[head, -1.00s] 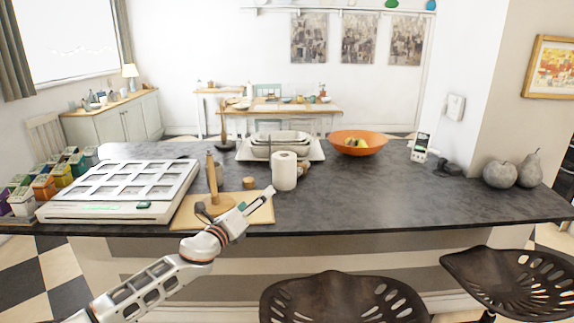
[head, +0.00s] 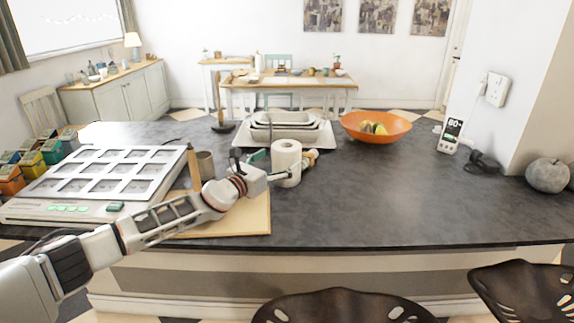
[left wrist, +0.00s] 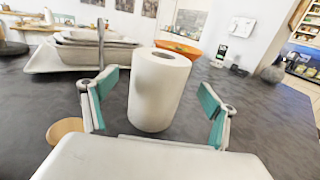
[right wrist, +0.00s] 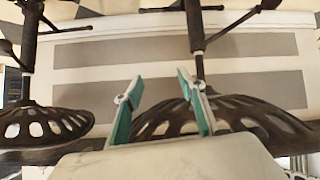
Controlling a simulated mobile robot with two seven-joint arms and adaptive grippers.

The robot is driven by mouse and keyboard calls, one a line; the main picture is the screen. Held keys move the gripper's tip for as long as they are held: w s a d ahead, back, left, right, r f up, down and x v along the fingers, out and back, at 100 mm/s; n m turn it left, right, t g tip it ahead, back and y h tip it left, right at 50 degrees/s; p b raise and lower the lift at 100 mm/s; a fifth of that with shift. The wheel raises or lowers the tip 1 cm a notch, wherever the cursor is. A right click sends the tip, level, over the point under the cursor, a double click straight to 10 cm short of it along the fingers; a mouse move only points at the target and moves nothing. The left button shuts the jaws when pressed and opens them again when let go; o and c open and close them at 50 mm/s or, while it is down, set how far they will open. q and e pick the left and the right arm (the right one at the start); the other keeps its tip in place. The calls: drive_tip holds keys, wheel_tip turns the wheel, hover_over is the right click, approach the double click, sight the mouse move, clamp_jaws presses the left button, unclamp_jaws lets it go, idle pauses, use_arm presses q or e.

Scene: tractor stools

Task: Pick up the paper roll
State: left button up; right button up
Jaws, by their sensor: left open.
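The white paper roll (head: 287,160) stands upright on the dark countertop, just right of the wooden board. In the left wrist view the paper roll (left wrist: 158,90) stands between the spread fingers of my left gripper (left wrist: 157,108), with a gap visible on both sides. In the head view my left gripper (head: 268,166) is at the roll's left side, partly hidden by its own wrist. It is open and empty. My right gripper (right wrist: 160,100) shows only in the right wrist view, open and empty, with the stools and the counter's striped side beyond it.
A white tray with dishes (head: 300,135) stands behind the roll, and an orange bowl (head: 375,127) behind to the right. A wooden board (head: 240,215) and a large white panelled device (head: 100,180) lie left.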

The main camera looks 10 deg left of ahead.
use_arm(q)
drive_tip(key=b+x, duration=0.1)
drive_tip(key=x, duration=0.2)
drive_tip(key=shift+w+d+f+b, duration=0.15)
drive_tip(key=shift+w+f+b, duration=0.2)
drive_tip(key=shift+f+b, duration=0.05)
drive_tip(key=shift+w+d, duration=0.15)
drive_tip(key=shift+w, duration=0.2)
drive_tip(key=shift+w+r, duration=0.1)
drive_tip(key=shift+w, duration=0.1)
drive_tip(key=shift+r, duration=0.15)
drive_tip(key=c, duration=1.1)
drive_tip(key=shift+o, duration=0.2)
